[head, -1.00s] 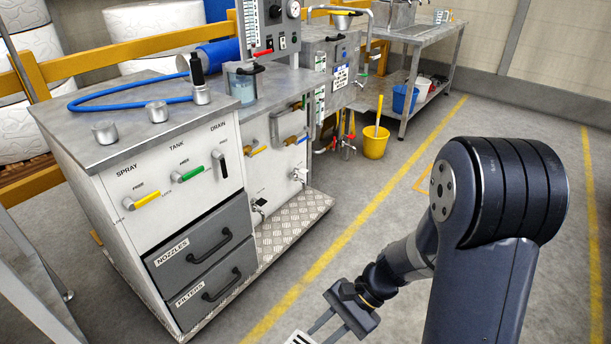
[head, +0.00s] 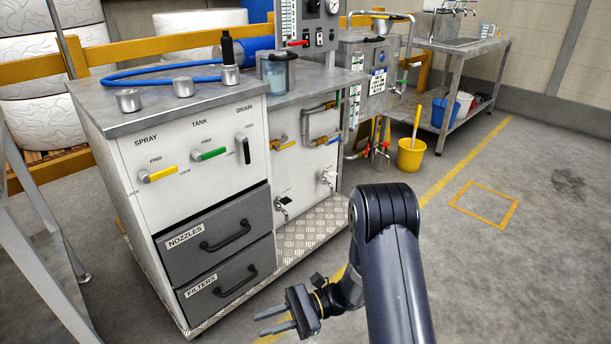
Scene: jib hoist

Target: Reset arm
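My gripper (head: 273,321) is low in the head view, in front of the cabinet's lower right corner. Its two fingers point left with a gap between them, and nothing shows between them. My arm (head: 385,240) comes up from the bottom edge, bends at a rounded joint and runs down to the gripper. The gripper appears apart from the cabinet (head: 180,215), above the floor.
The cabinet has yellow, green and black handles and two shut drawers, NOZZLES (head: 215,238) and FILTERS (head: 230,282). A checker-plate base (head: 300,232) sticks out on its right. A yellow bucket (head: 411,155) stands behind. The floor at right is clear.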

